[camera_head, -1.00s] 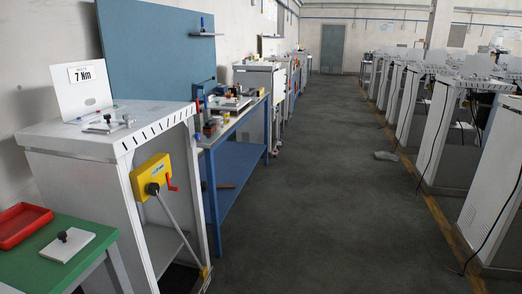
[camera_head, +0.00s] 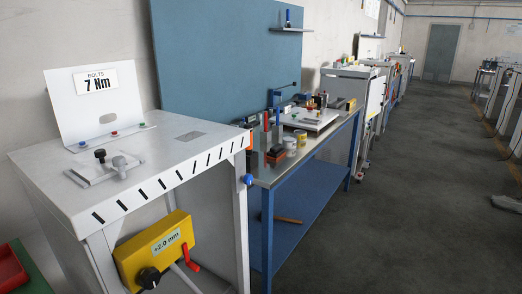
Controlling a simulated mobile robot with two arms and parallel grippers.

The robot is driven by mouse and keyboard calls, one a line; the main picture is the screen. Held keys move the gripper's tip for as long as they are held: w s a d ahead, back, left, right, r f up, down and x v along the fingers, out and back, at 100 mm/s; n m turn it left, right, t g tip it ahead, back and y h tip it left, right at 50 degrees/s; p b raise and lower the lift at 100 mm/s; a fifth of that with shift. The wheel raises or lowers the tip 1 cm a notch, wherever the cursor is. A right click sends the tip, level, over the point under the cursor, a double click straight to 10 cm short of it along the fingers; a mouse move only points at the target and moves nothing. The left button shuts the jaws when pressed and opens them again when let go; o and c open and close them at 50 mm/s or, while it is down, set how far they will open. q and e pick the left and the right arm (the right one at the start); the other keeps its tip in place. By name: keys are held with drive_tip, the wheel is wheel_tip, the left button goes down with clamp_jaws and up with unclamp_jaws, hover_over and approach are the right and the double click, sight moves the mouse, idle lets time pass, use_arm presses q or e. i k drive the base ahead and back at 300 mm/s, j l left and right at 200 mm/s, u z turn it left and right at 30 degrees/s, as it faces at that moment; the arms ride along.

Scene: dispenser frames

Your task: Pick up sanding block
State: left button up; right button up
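No thing in view is clearly recognisable as the sanding block. A small reddish-brown block (camera_head: 276,154) lies near the front edge of the blue workbench (camera_head: 272,181), beside small round tins (camera_head: 290,143); it is too small to tell what it is. Neither of my grippers is in view.
A white cabinet (camera_head: 190,146) with a "7 Nm" sign (camera_head: 96,78) and a yellow "+2.0 mm" box (camera_head: 150,248) stands at near left. A red tray (camera_head: 10,268) shows at the lower left edge. A hammer-like tool (camera_head: 288,220) lies on the bench's lower shelf. The aisle floor (camera_head: 420,180) is mostly open.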

sight(276, 152)
drive_tip(key=i+l+z, duration=0.4)
drive_tip(key=i, duration=0.5)
drive_tip(key=i+z, duration=0.45)
drive_tip(key=i, duration=0.45)
drive_tip(key=i+u, duration=0.3)
drive_tip(key=i+l+u, duration=0.65)
drive_tip(key=i, duration=0.15)
drive_tip(key=i+j, duration=0.05)
drive_tip(key=j, duration=0.05)
